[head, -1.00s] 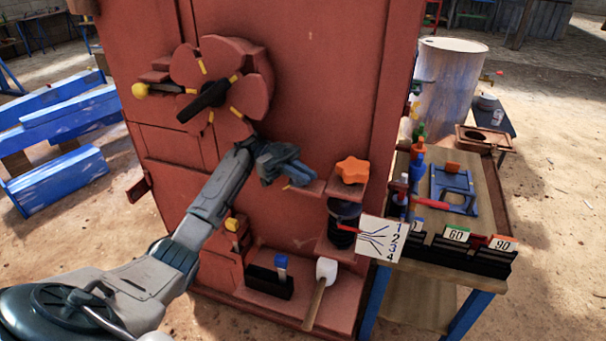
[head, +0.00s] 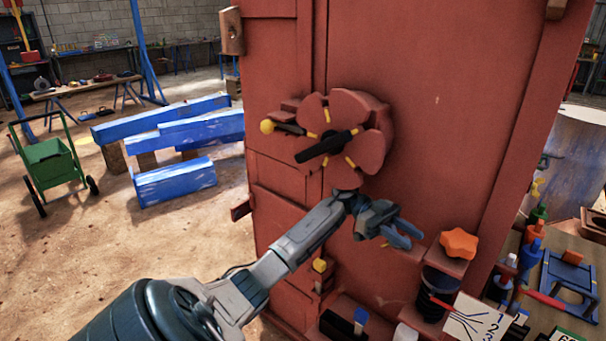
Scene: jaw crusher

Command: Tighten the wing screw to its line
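On the red machine front is a lobed red disc (head: 372,120) with several yellow marks. A black bar (head: 326,144), which looks like the wing screw, crosses its middle at a slant. Whether it lines up with a mark is too small to tell. A lever with a yellow ball (head: 267,126) sticks out at the disc's left. My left gripper (head: 404,236) is below and right of the disc, apart from it. Its blue fingers look parted with nothing between them. My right gripper is not in view.
An orange star knob (head: 458,243) sits on a ledge right of my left gripper, above a black cylinder (head: 438,290). A numbered white card (head: 474,320) is below. A workbench with bottles and a blue frame (head: 570,283) stands right. Blue beams (head: 174,182) and a green cart (head: 50,163) are left.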

